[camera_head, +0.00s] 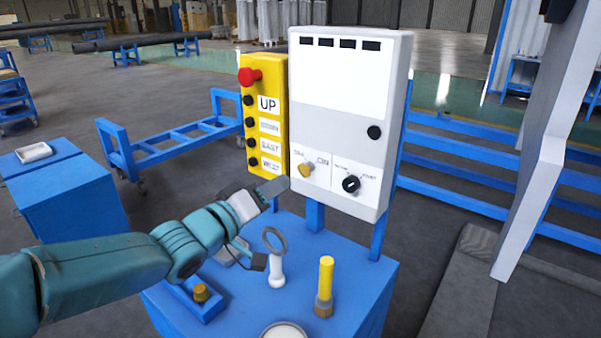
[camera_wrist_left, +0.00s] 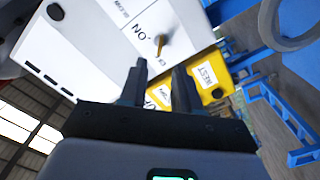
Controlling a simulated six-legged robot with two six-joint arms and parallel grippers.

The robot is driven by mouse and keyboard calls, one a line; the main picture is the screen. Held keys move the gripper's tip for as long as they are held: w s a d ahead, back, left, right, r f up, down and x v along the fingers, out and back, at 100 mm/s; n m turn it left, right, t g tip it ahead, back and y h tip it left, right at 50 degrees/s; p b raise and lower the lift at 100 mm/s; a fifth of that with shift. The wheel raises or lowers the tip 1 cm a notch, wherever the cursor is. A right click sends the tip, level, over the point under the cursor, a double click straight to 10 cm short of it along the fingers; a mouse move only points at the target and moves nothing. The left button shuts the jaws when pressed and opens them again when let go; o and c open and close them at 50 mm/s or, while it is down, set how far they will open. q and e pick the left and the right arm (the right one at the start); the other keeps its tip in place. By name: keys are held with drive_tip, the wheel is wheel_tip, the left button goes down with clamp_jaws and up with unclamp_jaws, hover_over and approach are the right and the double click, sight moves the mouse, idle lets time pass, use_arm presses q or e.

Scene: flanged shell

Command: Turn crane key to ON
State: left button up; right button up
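The crane key (camera_head: 305,170) is a small yellow key at the lower left of the white control panel (camera_head: 340,125). Its label reads ON at its right; the label at its left is too small to read surely. In the left wrist view the key (camera_wrist_left: 160,42) stands out from the panel beside the ON label, just beyond the fingertips. My left gripper (camera_head: 276,187) is just left of and below the key, in front of the panel's lower left corner. Its two fingers (camera_wrist_left: 159,68) are apart with nothing between them. My right gripper is not in view.
A yellow button box (camera_head: 264,125) with a red knob (camera_head: 249,76) adjoins the panel's left side. A black selector (camera_head: 351,184) is right of the key. On the blue stand below are a ring-topped white piece (camera_head: 277,268) and a yellow-topped cylinder (camera_head: 325,280).

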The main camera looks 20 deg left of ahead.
sight(300, 172)
use_arm(q)
drive_tip(key=x, duration=0.8)
drive_tip(key=shift+w+p, duration=0.15)
drive_tip(key=shift+p, duration=0.2)
drive_tip(key=shift+d, duration=0.1)
clamp_jaws()
